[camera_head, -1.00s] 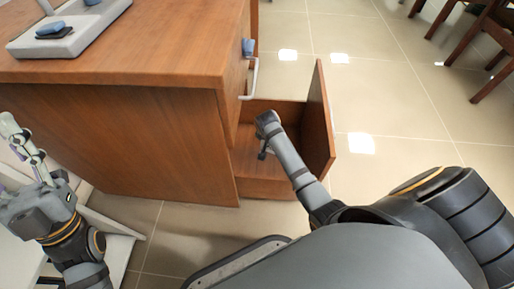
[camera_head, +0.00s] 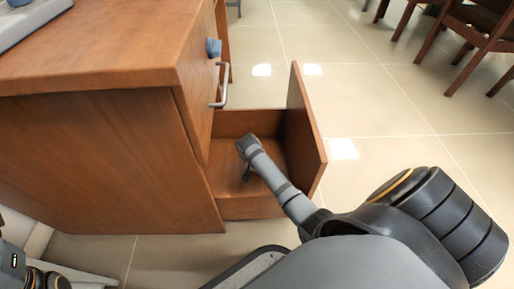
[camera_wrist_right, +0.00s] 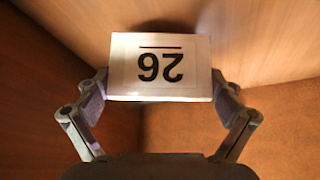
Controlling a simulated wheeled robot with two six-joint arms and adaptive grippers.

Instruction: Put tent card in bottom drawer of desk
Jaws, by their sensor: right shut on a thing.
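The tent card (camera_wrist_right: 160,67) is white with a black "26" and shows upside down in the right wrist view. My right gripper (camera_wrist_right: 161,88) is shut on it, one finger at each side. In the head view my right gripper (camera_head: 247,172) reaches down into the open bottom drawer (camera_head: 306,115) of the wooden desk (camera_head: 120,165). The card cannot be made out there. In the wrist view, wooden drawer surfaces surround the card; I cannot tell whether it touches them. My left gripper is out of view; only part of that arm shows at the lower left.
An upper drawer with a metal handle (camera_head: 220,86) is closed above the open one. A small blue object (camera_head: 214,47) is beside the handle. Wooden chairs (camera_head: 465,40) stand at the upper right. The tiled floor right of the drawer is clear.

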